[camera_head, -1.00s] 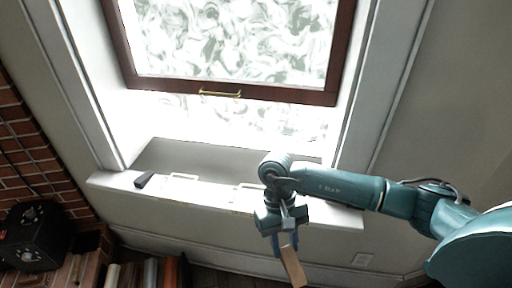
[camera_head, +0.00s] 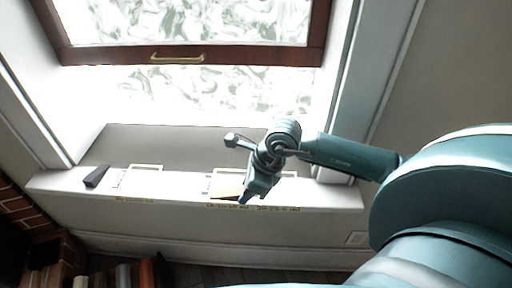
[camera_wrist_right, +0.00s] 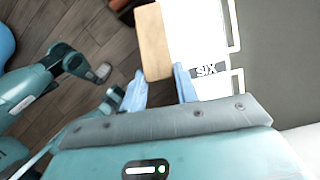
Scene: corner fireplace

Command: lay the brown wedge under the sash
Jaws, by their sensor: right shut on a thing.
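The sash (camera_head: 192,58) has a dark wooden frame and a brass handle (camera_head: 177,58). It is raised, with a wide gap down to the white sill (camera_head: 190,190). My right gripper (camera_head: 247,197) is shut on the brown wedge (camera_head: 227,188), a light-brown flat piece partly hidden by the fingers. It is at the sill's front edge; I cannot tell whether it touches. In the right wrist view the wedge (camera_wrist_right: 153,42) sticks out beyond the fingers beside the white sill (camera_wrist_right: 190,40). My left gripper's fingers do not show.
A dark wedge-shaped piece (camera_head: 96,176) lies on the sill's left part. Pale rectangular outlines (camera_head: 140,177) mark the sill. A wall outlet (camera_head: 357,238) is low on the right. Bricks (camera_head: 25,215) and books (camera_head: 122,275) are at lower left.

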